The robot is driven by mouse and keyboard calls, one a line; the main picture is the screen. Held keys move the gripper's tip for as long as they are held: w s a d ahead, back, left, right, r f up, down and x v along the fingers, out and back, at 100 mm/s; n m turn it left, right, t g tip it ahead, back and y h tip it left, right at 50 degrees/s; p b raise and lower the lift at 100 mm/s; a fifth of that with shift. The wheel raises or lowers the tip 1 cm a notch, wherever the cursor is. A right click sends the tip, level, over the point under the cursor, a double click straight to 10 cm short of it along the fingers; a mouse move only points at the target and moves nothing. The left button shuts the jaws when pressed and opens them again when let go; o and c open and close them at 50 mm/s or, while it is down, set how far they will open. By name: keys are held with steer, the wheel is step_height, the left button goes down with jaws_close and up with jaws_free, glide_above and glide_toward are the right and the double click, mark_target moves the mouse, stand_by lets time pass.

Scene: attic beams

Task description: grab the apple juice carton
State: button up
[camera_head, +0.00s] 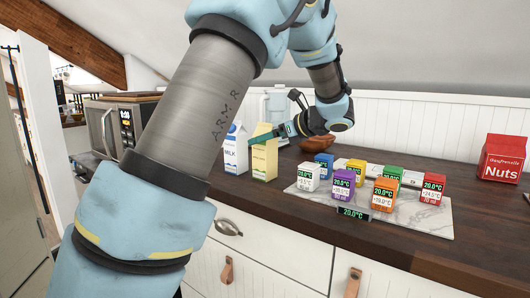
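A pale yellow carton (264,158) with a gable top stands upright on the dark wooden counter; its label is too small to read, and no other carton here looks like juice. A white and blue carton marked MILK (236,150) stands just left of it. My gripper (273,118) is above and to the right of the yellow carton, pointing left. Its fingers look spread apart with nothing between them. The lower finger overlaps the top of the yellow carton in the picture; I cannot tell whether they touch.
A marble board (400,222) right of the cartons carries several small coloured cubes with displays. A brown bowl (312,146) stands behind, near a pale blue appliance (277,103). A red Nuts box (503,158) stands far right. A microwave (109,124) is at left. The counter's front right is clear.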

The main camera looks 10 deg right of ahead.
steer(key=shift+w+a+f, duration=0.2)
steer(key=shift+w+a, duration=0.05)
jaws_close()
stand_by(0.8)
steer(key=shift+r, duration=0.1)
